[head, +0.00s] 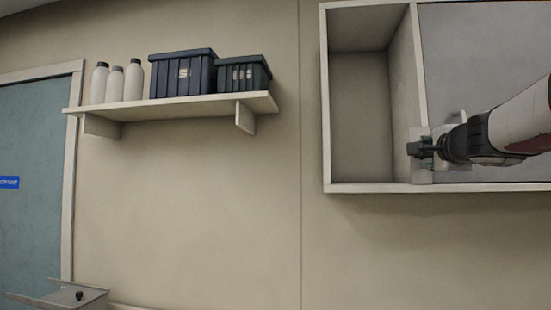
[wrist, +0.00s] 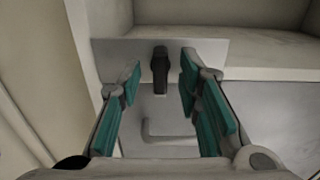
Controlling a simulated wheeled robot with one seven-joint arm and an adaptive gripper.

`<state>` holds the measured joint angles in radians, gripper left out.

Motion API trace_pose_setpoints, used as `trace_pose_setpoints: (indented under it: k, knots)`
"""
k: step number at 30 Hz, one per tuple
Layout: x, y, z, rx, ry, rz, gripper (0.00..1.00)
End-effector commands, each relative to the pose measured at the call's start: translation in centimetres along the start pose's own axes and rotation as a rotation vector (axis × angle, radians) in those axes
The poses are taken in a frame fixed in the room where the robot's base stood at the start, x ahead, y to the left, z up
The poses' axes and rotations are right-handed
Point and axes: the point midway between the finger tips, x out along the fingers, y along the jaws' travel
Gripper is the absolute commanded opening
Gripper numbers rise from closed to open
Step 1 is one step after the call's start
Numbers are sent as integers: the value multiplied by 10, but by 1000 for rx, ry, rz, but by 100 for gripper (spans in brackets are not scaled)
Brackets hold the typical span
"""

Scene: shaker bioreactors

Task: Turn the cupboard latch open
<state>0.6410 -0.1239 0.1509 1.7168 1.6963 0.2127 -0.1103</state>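The cupboard (head: 415,90) hangs on the wall at the upper right in the head view, with an open compartment on its left and a grey door (head: 475,60) on its right. The dark latch (wrist: 160,68) sits on a pale metal plate (wrist: 213,50) in the wrist view, its long side upright in that picture. My gripper (wrist: 162,75) is open, its teal-padded fingers on either side of the latch with visible gaps. In the head view my gripper (head: 428,148) is at the plate beside the divider and hides much of the latch.
A bar handle (wrist: 170,141) lies below the latch in the wrist view. A wall shelf (head: 180,107) holds white bottles (head: 115,83) and dark bins (head: 183,74). A blue-green door (head: 35,190) is at far left. The wall below the cupboard is clear.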

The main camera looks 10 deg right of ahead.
Motion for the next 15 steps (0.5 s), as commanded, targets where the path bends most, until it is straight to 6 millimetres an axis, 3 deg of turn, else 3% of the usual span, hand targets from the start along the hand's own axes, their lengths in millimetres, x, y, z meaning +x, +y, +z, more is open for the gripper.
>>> trace_pose_setpoints:
  k: [11, 12, 15]
  knots:
    - [7, 0, 0, 1, 0, -1, 32]
    - [7, 0, 0, 1, 0, -1, 29]
    - [7, 0, 0, 1, 0, 0, 7]
